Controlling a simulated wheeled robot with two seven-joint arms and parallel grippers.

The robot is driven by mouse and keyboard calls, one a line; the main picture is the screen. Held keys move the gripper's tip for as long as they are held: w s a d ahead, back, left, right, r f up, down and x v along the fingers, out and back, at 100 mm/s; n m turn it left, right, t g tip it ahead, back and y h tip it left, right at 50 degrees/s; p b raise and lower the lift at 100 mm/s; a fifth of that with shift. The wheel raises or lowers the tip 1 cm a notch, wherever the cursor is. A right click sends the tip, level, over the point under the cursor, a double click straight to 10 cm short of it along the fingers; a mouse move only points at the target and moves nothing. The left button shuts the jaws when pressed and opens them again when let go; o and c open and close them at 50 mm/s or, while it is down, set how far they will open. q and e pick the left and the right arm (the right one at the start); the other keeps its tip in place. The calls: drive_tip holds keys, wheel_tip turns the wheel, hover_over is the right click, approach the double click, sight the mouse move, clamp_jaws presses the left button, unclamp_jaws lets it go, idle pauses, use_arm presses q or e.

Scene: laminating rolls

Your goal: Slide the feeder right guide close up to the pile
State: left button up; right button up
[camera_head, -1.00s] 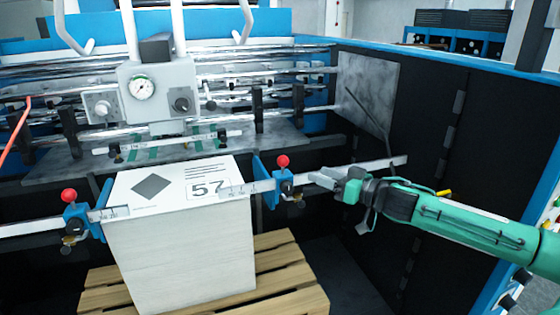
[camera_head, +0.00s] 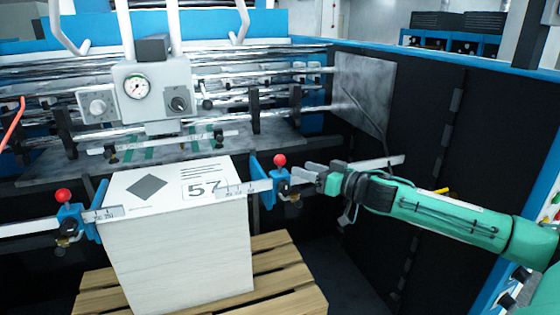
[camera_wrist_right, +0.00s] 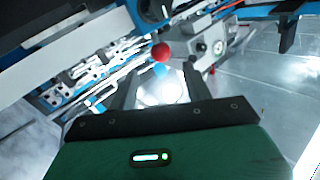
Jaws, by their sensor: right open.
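The right guide (camera_head: 279,184) is a blue block with a red knob on a ruled bar, to the right of the pile. Its blue plate (camera_head: 257,180) stands close to the pile's right side; I cannot tell if they touch. The pile (camera_head: 180,245) is a tall white stack marked 57. My right gripper (camera_head: 306,173) is open, just right of the right guide. In the right wrist view the red knob (camera_wrist_right: 161,52) shows ahead of the fingers (camera_wrist_right: 160,88). My left gripper is out of view.
The left guide (camera_head: 70,220), also with a red knob, stands at the pile's left side. The pile rests on a wooden pallet (camera_head: 285,270). A grey gauge box (camera_head: 155,92) and rollers lie behind. A dark side wall (camera_head: 430,140) stands behind my right arm.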

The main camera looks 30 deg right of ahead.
sight(285, 161)
drive_tip(key=shift+p+x, duration=0.6)
drive_tip(key=shift+x, duration=0.4)
drive_tip(key=shift+r+p+x, duration=0.2)
drive_tip(key=shift+p+x, duration=1.5)
drive_tip(key=shift+x, duration=0.8)
drive_tip(key=shift+p+x, duration=0.5)
drive_tip(key=shift+x, duration=0.6)
drive_tip(key=shift+f, duration=0.2)
